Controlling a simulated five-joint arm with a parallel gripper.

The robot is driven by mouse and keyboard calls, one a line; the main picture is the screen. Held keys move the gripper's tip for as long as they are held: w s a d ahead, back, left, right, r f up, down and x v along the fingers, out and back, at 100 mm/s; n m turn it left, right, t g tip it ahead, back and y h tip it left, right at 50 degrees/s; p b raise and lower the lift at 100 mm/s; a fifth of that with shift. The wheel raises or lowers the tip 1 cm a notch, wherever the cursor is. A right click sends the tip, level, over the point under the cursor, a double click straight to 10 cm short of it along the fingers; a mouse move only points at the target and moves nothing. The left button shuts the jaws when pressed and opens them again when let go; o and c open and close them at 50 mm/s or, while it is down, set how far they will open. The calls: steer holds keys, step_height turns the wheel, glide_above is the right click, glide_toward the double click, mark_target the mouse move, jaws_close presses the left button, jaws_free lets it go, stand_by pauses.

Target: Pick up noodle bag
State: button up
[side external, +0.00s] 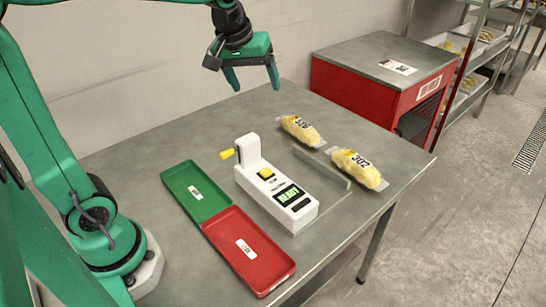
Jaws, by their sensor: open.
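Two noodle bags lie on the grey table, each clear with yellow contents and a dark number. The nearer noodle bag (358,169) reads 302 and lies close to the table's right edge. The farther noodle bag (301,130) lies behind it to the left; its number is hard to read. My gripper (252,84) is green, open and empty. It hangs in the air with fingers down, above the far part of the table, up and left of both bags and apart from them.
A white checkweigher (277,194) with a yellow crank and a display reading READY stands mid-table. A low metal rail (322,168) stands between it and the bags. A green tray (195,190) and a red tray (247,250) lie left. A red cabinet (380,88) stands behind.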

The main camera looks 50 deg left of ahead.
steer(key=w+a+f+n+g, duration=0.1)
steer(key=w+a+f+n, duration=0.15)
steer(key=w, duration=0.45)
steer(key=w+a+f+n, duration=0.1)
steer(key=w+f+n, duration=0.25)
steer(key=w, duration=0.35)
steer(key=n+g, duration=0.1)
steer(key=n, duration=0.3)
glide_above(299, 123)
steer(key=s, duration=0.2)
steer(key=f, duration=1.2)
steer(key=shift+w+d+f, duration=0.2)
steer(key=shift+w+d, duration=0.05)
steer(key=shift+w+a+f, duration=0.15)
steer(key=shift+w+f, duration=0.1)
steer(key=shift+f, duration=0.25)
steer(key=shift+w+a+f, duration=0.1)
steer(key=shift+w+f, duration=0.1)
steer(key=shift+f, duration=1.1)
steer(key=shift+w+a+f, duration=0.1)
steer(key=shift+w+f, duration=0.1)
steer(key=shift+f, duration=1.05)
steer(key=shift+w+f, duration=0.2)
steer(key=shift+f, duration=1.1)
steer(key=c, duration=1.2)
steer(key=shift+c, duration=0.2)
steer(key=shift+r, duration=0.2)
